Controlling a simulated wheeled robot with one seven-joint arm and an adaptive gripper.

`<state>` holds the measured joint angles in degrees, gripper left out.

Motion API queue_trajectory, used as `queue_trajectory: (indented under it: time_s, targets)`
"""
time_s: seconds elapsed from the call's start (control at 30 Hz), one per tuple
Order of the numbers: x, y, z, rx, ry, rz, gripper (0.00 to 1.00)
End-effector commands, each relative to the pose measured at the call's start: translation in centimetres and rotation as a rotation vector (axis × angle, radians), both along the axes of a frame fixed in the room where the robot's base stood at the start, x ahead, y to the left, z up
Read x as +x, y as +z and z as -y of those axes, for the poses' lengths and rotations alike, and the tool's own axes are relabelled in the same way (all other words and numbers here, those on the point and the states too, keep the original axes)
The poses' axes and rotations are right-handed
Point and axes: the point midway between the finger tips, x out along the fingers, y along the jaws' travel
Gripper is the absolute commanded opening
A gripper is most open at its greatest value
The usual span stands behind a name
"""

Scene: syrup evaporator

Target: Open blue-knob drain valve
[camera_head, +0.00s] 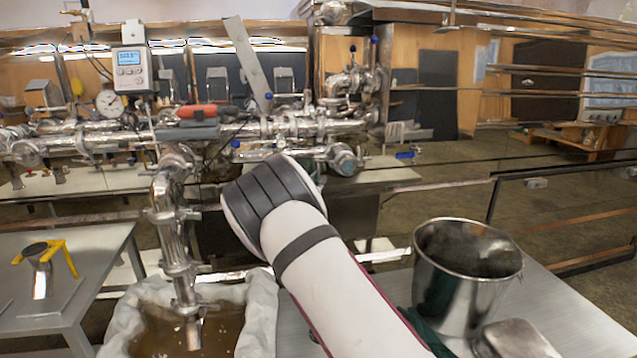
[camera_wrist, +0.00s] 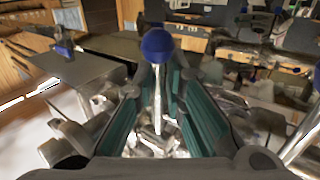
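In the wrist view, a blue ball knob (camera_wrist: 157,45) tops a thin metal stem (camera_wrist: 157,98). My gripper (camera_wrist: 158,82) has its teal-padded fingers apart, one on each side of the stem. Gaps show between the stem and the pads, so nothing looks gripped. In the head view, my arm crosses the middle and hides my gripper. Several small blue knobs show on the steel piping there, including one by the flat metal bar (camera_head: 268,96) and one at the upper right (camera_head: 374,40). I cannot tell which matches the wrist view.
A steel bucket (camera_head: 462,295) stands on the metal table at right. A cloth-lined tub (camera_head: 255,310) of brown liquid sits below a downward steel pipe (camera_head: 180,270). A table with a yellow-handled funnel (camera_head: 40,262) is at left. A gauge (camera_head: 110,103) and a digital meter (camera_head: 130,70) rise from the piping.

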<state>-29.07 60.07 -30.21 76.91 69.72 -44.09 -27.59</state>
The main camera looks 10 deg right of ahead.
Motion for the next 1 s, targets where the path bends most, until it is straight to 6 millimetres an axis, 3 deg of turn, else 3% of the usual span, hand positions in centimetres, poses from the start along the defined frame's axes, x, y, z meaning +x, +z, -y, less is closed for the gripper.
queue_trajectory:
  time_s: [0.47,1.0]
  targets:
    - [-0.3,0.0,0.3,-0.002,-0.004,-0.034,0.00]
    - [-3.0,0.8,0.4,0.007,-0.006,-0.387,0.00]
